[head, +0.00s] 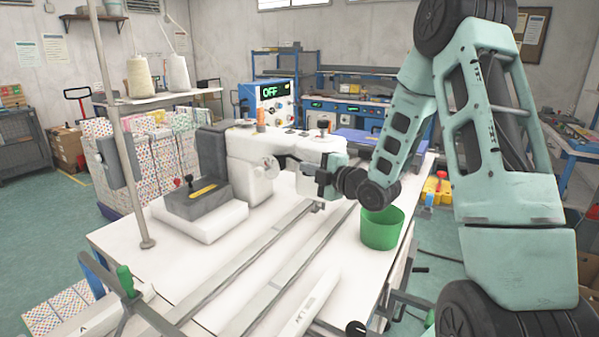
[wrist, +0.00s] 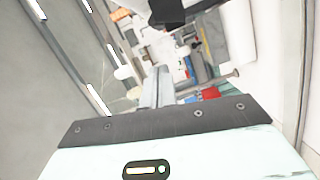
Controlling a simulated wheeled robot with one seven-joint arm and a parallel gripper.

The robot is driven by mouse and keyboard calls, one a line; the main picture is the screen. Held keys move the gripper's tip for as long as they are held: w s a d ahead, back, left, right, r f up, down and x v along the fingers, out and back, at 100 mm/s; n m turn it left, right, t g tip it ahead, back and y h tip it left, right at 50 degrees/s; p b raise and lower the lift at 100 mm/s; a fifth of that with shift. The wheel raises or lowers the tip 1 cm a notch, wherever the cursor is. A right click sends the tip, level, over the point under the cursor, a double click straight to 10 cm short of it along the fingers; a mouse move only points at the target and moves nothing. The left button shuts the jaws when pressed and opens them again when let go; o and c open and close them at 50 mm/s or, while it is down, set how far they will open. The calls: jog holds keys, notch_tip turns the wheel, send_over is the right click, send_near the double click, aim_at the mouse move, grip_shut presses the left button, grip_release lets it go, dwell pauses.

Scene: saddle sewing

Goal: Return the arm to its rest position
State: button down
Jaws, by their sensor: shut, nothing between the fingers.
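My arm (head: 400,120) comes in from the right in the head view and bends down toward the sewing machine (head: 265,150). My gripper (head: 325,178) is beside the right end of the machine's head, above the table; whether it touches the machine cannot be told. In the wrist view my gripper (wrist: 155,88) shows its two grey fingers close together, shut and empty. The wrist view is strongly tilted, with wall and ceiling lights on the left.
The white table (head: 130,240) carries long metal rails (head: 285,270). A green bin (head: 381,228) stands just below my wrist. A metal pole (head: 110,130) rises at the left. Thread cones (head: 140,78) and a blue box reading OFF (head: 268,95) are behind.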

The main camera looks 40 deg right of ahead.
jog(key=s, duration=0.2)
jog(key=s+d+b, duration=0.1)
jog(key=s, duration=0.2)
jog(key=shift+r, duration=0.1)
jog(key=shift+w+a, duration=0.1)
